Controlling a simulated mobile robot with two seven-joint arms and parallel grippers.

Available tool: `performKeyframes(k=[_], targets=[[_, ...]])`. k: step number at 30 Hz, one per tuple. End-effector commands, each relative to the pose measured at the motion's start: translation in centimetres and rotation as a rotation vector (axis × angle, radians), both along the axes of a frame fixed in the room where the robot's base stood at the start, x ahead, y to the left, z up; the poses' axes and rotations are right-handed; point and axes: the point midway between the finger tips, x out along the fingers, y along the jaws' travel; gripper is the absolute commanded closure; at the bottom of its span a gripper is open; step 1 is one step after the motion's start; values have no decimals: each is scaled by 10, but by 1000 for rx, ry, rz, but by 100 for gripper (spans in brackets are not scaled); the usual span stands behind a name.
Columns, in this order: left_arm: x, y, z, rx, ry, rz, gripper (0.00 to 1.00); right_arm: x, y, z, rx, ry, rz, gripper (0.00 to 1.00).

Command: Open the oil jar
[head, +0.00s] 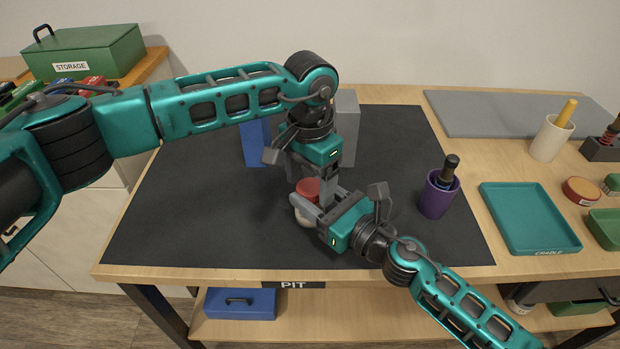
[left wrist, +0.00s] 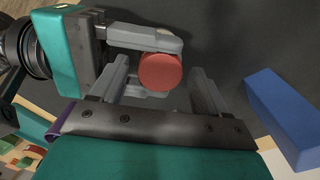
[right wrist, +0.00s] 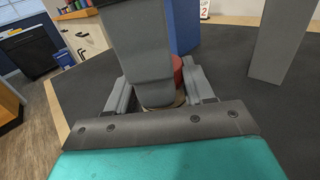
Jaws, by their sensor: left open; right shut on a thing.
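The oil jar has a round red lid (head: 308,188) and a pale body (head: 303,219), and stands on the dark mat. My right gripper (head: 311,208) is shut on the jar's body from the right. My left gripper (head: 305,178) comes down from above and is open, with its fingers around the lid. In the left wrist view the lid (left wrist: 160,72) lies between the two open fingers, with a gap on the right side. In the right wrist view a left finger hides much of the jar, and only part of the lid (right wrist: 178,74) shows.
A blue block (head: 255,143) and a grey block (head: 348,128) stand behind the jar. A purple cup (head: 436,198) with a dark-handled tool stands to the right. A teal tray (head: 529,218) lies further right. The dark mat (head: 180,220) is clear at left and front.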

Motion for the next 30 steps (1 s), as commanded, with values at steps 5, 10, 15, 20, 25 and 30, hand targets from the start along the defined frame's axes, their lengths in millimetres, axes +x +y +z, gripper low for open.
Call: performKeyframes(k=[5,10,15,20,25,30], targets=[[0,0,2,-1,-1,0,25,-1,0,-3,-4,5,1,100],[1,0,20,0,-4,-1,25,-1,0,-4,-4,5,1,100],[1,0,42,-1,-2,1,25,-1,0,-4,-4,6,1,100],[1,0,55,-1,-2,1,29,-1,0,-4,-4,6,1,100],[0,0,78,0,-1,0,29,-1,0,-4,-4,6,1,100],[-1,0,61,1,2,1,29,-1,0,-4,-4,6,1,100]])
